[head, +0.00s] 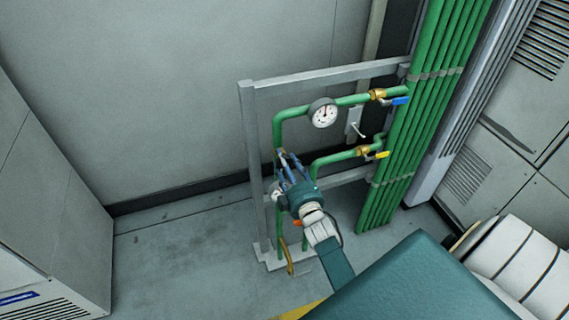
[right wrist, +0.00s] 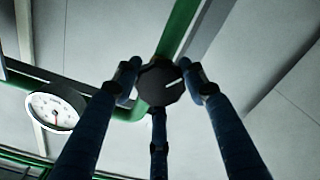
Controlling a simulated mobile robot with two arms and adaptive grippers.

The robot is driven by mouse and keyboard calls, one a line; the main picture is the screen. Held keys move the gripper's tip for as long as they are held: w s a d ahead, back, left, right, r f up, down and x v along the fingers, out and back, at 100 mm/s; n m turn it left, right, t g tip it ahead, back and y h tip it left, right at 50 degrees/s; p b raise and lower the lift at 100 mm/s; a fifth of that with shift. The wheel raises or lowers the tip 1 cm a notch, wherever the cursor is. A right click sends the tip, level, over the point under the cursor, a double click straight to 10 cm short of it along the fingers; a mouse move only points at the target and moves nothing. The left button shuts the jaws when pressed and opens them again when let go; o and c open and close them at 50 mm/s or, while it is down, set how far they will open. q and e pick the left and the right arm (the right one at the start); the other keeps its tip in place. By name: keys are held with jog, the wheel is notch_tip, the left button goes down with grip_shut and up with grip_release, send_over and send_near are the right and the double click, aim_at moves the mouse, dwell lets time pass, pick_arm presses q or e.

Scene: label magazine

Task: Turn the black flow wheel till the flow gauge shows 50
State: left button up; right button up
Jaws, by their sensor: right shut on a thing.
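In the head view my right gripper (head: 287,165) reaches to the left upright green pipe and hides the wheel. The flow gauge (head: 323,113) is a round white dial on the upper green pipe. It also shows tilted in the right wrist view (right wrist: 55,111); its numbers are too small to read. My left gripper is not in view.
Valves with a blue lever (head: 400,101) and a yellow lever (head: 382,155) sit right of the gauge. A grey metal frame (head: 247,130) carries the pipes. A bundle of green pipes (head: 425,100) stands at the right. The floor (head: 170,250) at the left is clear.

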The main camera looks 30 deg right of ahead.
jog(key=shift+s+f+n, duration=0.15)
jog(key=shift+f+n, duration=0.25)
jog(key=shift+n, duration=0.2)
jog(key=shift+d, duration=0.1)
jog(key=o, duration=1)
jog(key=shift+o, duration=0.8)
jog(key=shift+r, duration=0.15)
jog(key=v, duration=1.2)
